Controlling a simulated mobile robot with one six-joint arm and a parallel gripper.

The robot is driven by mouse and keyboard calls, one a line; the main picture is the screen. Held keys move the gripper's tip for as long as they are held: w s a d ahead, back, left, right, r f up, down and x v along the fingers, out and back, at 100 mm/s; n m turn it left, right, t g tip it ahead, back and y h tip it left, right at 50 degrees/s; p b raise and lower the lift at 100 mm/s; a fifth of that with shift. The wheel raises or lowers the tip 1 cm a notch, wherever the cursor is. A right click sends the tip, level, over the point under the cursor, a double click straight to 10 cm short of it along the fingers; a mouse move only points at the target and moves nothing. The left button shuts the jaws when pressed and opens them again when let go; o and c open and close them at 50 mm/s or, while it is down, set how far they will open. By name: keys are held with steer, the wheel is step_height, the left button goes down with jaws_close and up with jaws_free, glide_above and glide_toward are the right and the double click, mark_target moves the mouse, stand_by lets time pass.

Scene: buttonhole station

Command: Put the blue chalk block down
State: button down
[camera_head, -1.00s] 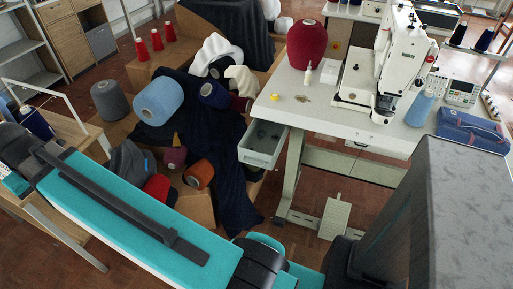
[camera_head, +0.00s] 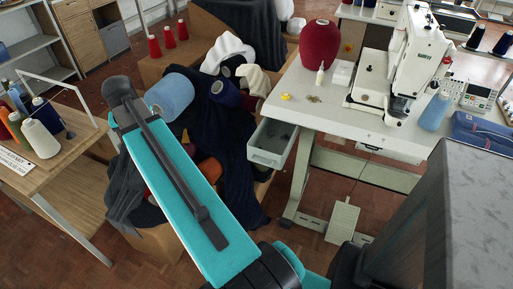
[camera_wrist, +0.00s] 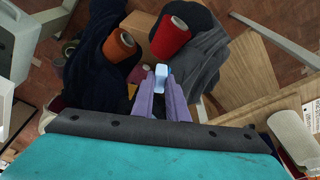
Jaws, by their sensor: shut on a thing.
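The blue chalk block (camera_wrist: 161,71) is a small pale-blue piece at the tips of my gripper (camera_wrist: 161,82) in the wrist view. The two lavender fingers are shut on it, one on each side. It is held over the heap of cloth and thread cones, and I cannot tell how high. In the head view my own teal arm crosses the left middle, and neither the gripper nor the block can be made out there.
Below are a red cone (camera_wrist: 170,37), an orange cone (camera_wrist: 115,46) and grey cloth (camera_wrist: 196,62). A wooden table (camera_head: 74,160) with cones stands left. A white sewing table (camera_head: 325,110) with a machine (camera_head: 412,60) and an open drawer (camera_head: 270,146) stands right.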

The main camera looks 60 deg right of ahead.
steer(key=s+d+f+m+g, duration=0.1)
steer(key=s+d+m, duration=0.15)
steer(key=d, duration=0.45)
steer(key=s+d+f+m, duration=0.2)
steer(key=s+d, duration=0.2)
steer(key=d, duration=0.2)
steer(key=m+g+b, duration=0.3)
steer(key=m, duration=0.9)
glide_above(282, 149)
steer(key=a, duration=0.1)
step_height(282, 149, down, 6)
steer(key=shift+w+f, duration=0.25)
steer(key=shift+w, duration=0.05)
steer(key=shift+f, duration=3.1)
steer(key=shift+f+p, duration=0.35)
steer(key=shift+f, duration=1.55)
steer(key=shift+f, duration=0.15)
